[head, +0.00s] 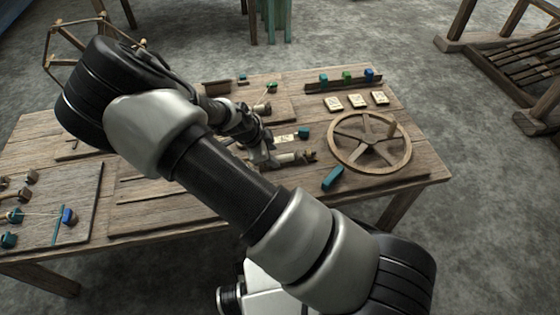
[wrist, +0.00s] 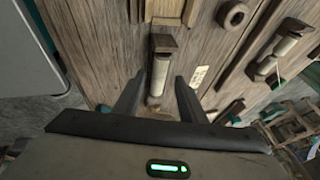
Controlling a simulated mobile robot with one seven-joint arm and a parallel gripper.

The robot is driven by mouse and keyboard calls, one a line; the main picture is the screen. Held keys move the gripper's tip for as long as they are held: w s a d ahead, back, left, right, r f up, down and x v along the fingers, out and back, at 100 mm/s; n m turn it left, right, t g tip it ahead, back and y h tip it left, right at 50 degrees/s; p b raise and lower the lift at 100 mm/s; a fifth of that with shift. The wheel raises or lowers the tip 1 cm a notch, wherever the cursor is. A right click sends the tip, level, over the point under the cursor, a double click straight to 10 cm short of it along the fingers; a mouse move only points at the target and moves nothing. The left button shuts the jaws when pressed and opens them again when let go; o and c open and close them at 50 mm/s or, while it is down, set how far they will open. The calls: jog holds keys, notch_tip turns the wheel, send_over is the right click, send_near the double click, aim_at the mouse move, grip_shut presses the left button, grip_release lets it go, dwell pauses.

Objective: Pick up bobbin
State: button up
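In the wrist view, a bobbin (wrist: 160,72) with a pale cylindrical body and a dark wooden square end lies between the two fingers of my gripper (wrist: 159,80). The fingers are apart, one on each side of it, with a gap visible to each side. In the head view my gripper (head: 268,157) is low over the middle of the table, beside a pale, wood-ended piece (head: 295,157) that seems to be this bobbin. Whether the fingers touch it cannot be told.
A second similar bobbin (wrist: 279,55) lies to the right in the wrist view. A spoked wooden wheel (head: 370,141), a teal block (head: 333,178), pale cards (head: 357,101) and a rack with coloured spools (head: 345,82) stand on the right of the table (head: 420,172). A board with threads (head: 80,190) is at left.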

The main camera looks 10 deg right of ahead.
aim_at(280, 159)
jog(key=x, duration=0.3)
jog(key=shift+a+b, duration=0.1)
jog(key=shift+b, duration=0.2)
jog(key=shift+c, duration=0.3)
grip_shut()
jog(key=shift+r, duration=0.1)
